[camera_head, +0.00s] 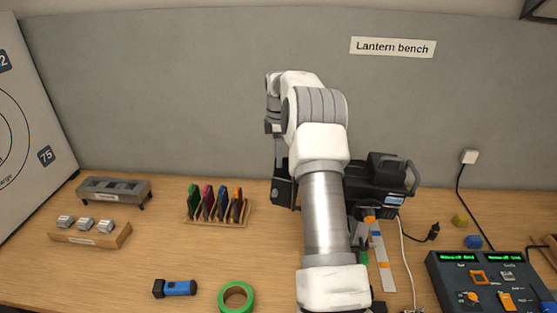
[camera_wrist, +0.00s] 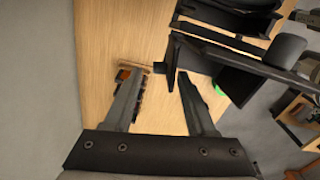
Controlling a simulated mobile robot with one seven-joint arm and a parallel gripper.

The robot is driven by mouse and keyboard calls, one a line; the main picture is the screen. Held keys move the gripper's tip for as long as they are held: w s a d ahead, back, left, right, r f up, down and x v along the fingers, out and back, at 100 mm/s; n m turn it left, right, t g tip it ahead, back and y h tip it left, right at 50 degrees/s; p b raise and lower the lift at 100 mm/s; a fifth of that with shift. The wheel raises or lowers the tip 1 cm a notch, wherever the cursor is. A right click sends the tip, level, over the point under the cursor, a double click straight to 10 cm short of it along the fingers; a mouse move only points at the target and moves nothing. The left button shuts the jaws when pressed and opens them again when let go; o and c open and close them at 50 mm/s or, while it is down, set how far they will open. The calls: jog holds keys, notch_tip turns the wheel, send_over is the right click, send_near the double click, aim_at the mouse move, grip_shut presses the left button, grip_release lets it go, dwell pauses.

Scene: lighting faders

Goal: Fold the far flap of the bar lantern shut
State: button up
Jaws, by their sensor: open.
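The bar lantern (camera_head: 385,178) is a black box-shaped lamp with a handle, standing on the bench behind and to the right of my arm. My arm covers part of it in the head view. In the wrist view the black lantern (camera_wrist: 235,20) fills the upper right, with flat dark panels (camera_wrist: 225,48) sticking out towards my fingers. I cannot tell for sure which panel is the far flap. My gripper (camera_wrist: 160,74) is open and empty, its two fingers apart over the bench. The right fingertip is close to a panel edge; I cannot tell whether they touch. The arm hides my gripper in the head view.
A rack of coloured gel frames (camera_head: 217,206) stands left of the arm. Further left are a grey fixture (camera_head: 114,190) and a wooden block with metal pieces (camera_head: 90,233). A torch (camera_head: 175,288) and green tape (camera_head: 236,297) lie in front. A control desk (camera_head: 490,283) is right. Grey wall (camera_head: 180,90) behind.

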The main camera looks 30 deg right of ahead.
jog(key=shift+f, duration=1.2)
grip_shut()
